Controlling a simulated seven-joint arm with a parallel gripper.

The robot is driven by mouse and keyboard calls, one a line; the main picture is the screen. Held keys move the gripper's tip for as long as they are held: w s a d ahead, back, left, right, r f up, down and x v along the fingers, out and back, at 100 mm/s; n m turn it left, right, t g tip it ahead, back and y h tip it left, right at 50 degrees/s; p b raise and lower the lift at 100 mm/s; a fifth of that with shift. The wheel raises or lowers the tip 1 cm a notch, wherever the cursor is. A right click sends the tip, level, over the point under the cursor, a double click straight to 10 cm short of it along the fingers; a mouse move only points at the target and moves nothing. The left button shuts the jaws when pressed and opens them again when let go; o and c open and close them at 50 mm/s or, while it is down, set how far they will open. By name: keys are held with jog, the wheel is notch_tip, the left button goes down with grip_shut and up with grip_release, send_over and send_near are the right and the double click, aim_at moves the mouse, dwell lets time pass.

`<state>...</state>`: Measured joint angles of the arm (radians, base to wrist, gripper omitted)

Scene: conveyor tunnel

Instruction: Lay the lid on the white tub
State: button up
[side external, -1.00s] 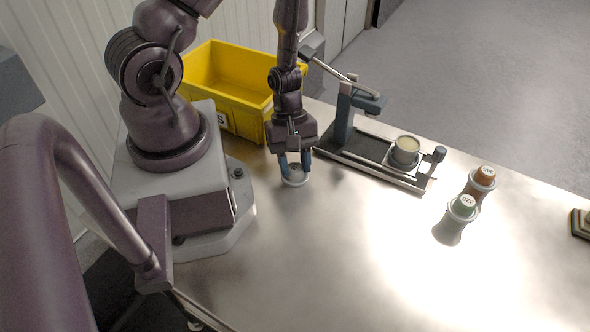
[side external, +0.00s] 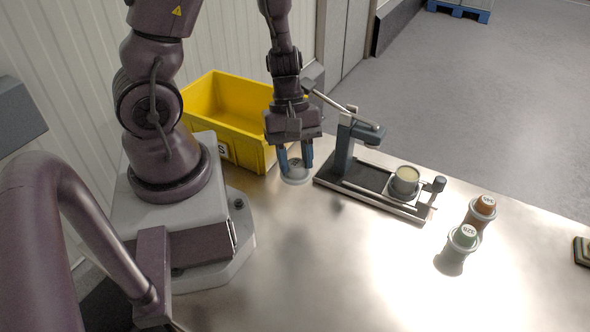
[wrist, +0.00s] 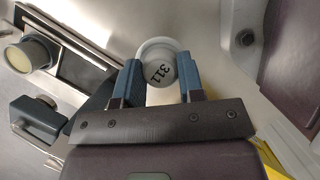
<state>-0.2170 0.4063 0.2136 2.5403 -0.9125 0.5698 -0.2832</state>
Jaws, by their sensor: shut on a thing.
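My gripper (side external: 295,167) is shut on a white round lid (side external: 296,179), holding it by its raised knob a little above the steel table. In the wrist view the knob, marked 311, sits between the two blue fingers, and the lid's wider rim (wrist: 149,46) shows beyond it. The white tub (side external: 406,187) stands upright and open on the dark fixture to the right, with cream-coloured contents. It also shows at the left of the wrist view (wrist: 29,55). The lid is apart from the tub.
The fixture (side external: 368,192) has a blue-grey post (side external: 344,150) and an overhanging arm between my gripper and the tub. A yellow bin (side external: 243,150) stands behind my gripper. Two numbered pieces, orange-topped (side external: 483,207) and green-topped (side external: 463,239), stand at the right. The front table is clear.

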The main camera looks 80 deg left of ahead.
notch_tip(320, 180, up, 8)
jog(key=shift+f, duration=0.2)
jog(key=shift+w+a+r, duration=0.1)
jog(key=shift+w+r, duration=0.15)
jog(key=w+m, duration=0.2)
jog(key=w, duration=0.7)
jog(key=m+g, duration=0.2)
jog(key=m, duration=0.2)
send_over(408, 177)
jog(key=a, duration=0.1)
notch_tip(408, 177, down, 4)
jog(key=shift+y, duration=0.4)
jog(key=shift+w+a+f, duration=0.1)
jog(key=shift+w+f, duration=0.1)
jog(key=shift+f, duration=1.3)
jog(key=shift+w+a+f, duration=0.1)
jog(key=shift+w+f, duration=0.1)
jog(key=shift+f, duration=1.3)
jog(key=shift+f, duration=0.25)
jog(key=o, duration=1.4)
